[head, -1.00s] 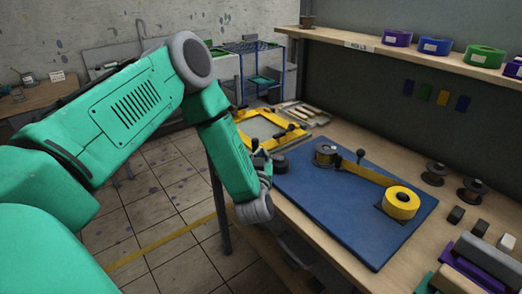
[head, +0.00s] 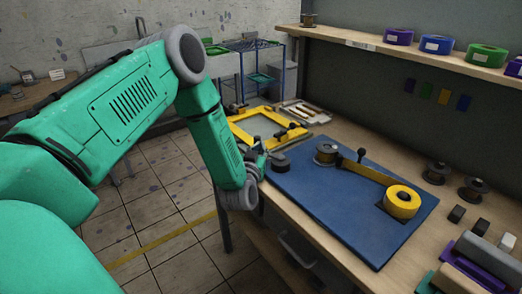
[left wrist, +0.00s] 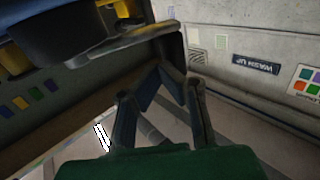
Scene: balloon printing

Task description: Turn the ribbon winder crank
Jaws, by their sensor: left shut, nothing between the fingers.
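The ribbon winder stands on a blue board (head: 340,222). It has a dark spool (head: 326,153), a thin post with a black knob (head: 361,155) that looks like the crank handle, and a yellow strip (head: 366,171) running to a yellow roll (head: 403,201). My left gripper (head: 262,158) is at the board's left edge, left of the spool and apart from the knob. It is shut and empty. In the left wrist view its fingers (left wrist: 165,72) come together beneath a dark edge. My right gripper is not in view.
A yellow frame (head: 242,133) lies behind. Dark spools (head: 436,172) and small blocks stand on the right. A shelf (head: 420,60) with rolls hangs above.

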